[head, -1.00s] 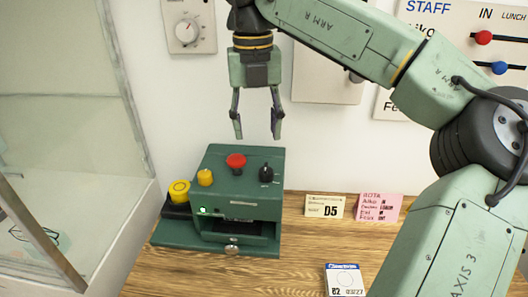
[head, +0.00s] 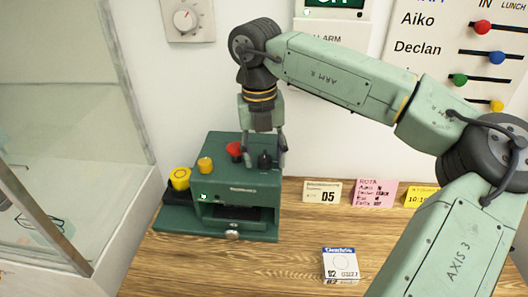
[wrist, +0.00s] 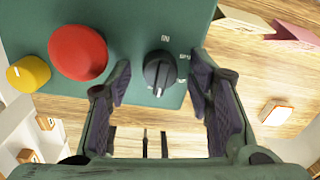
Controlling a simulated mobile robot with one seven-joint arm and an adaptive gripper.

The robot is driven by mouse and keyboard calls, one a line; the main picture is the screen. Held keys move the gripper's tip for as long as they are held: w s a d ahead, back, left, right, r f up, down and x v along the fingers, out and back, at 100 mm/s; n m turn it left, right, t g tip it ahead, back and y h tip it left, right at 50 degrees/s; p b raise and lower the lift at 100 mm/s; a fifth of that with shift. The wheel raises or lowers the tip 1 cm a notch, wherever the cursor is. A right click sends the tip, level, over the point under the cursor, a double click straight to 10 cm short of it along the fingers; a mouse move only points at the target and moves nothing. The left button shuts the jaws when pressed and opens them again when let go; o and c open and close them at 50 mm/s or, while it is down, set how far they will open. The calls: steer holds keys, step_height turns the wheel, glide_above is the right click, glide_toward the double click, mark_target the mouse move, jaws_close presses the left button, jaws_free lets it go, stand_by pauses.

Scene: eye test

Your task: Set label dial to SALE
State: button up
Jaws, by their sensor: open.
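The label dial (head: 265,161) is a small black knob on top of a green machine (head: 212,215). In the wrist view the dial (wrist: 160,70) has a light pointer line towards the bottom of the picture. Small white marks are printed around it, too small to read surely. My gripper (head: 265,153) is over the dial, pointing down. In the wrist view my gripper (wrist: 161,74) is open, one finger on each side of the dial, with gaps showing. I cannot tell how far down the fingertips reach.
A red button (head: 234,149) and a yellow knob (head: 205,165) stand left of the dial. A yellow round piece (head: 180,178) sits at the machine's left. Cards (head: 322,192) stand to the right, a white pack (head: 340,263) in front. A glass case (head: 60,130) is at the left.

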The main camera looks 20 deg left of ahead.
steer(key=shift+c, duration=0.4)
jaws_close()
steer(key=shift+n, duration=0.3)
steer(key=shift+n+b, duration=0.65)
steer(key=shift+n, duration=0.25)
steer(key=n+b, duration=0.1)
steer(key=n, duration=0.2)
steer(key=shift+n, duration=0.3)
steer(key=n, duration=0.5)
steer(key=shift+n+y+b, duration=0.3)
steer(key=shift+n+b, duration=0.05)
steer(key=shift+n, duration=0.05)
